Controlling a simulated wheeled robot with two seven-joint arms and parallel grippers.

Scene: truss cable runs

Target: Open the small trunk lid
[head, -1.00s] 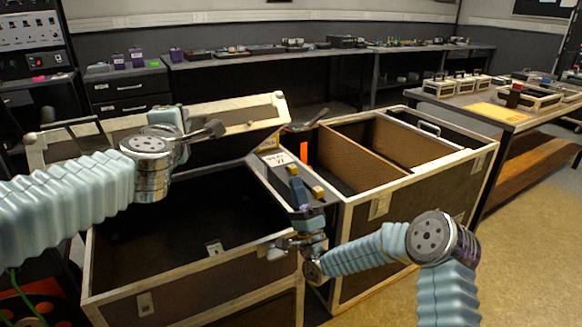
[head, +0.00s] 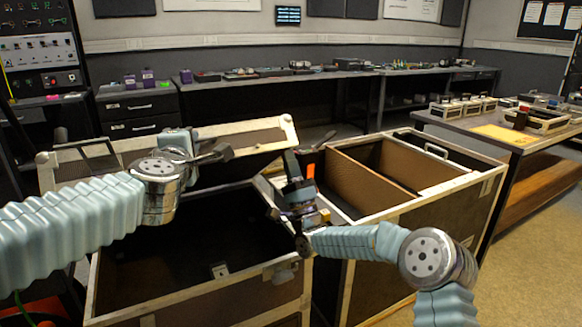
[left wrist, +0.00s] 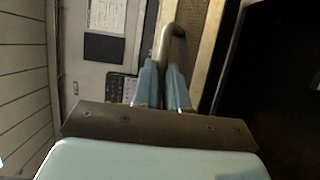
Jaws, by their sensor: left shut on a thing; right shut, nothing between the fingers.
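The small trunk (head: 195,292) stands at the left in the head view, dark with pale metal edging. Its lid (head: 255,140) is raised and tilted back along the far side, and the dark interior shows. My left gripper (head: 178,142) is at the lid, partly hidden by its own wrist. In the left wrist view its light blue fingers (left wrist: 167,85) are shut on a curved metal handle (left wrist: 167,38) beside a pale edge. My right gripper (head: 293,168) is shut and empty, above the gap between the small trunk and the trunk to its right.
A larger open trunk (head: 418,212) with brown dividers (head: 372,180) stands at the right, close beside the small trunk. A table (head: 480,135) with small cases is behind it at the right. A long bench (head: 330,75) runs along the back wall. Floor is clear at the lower right.

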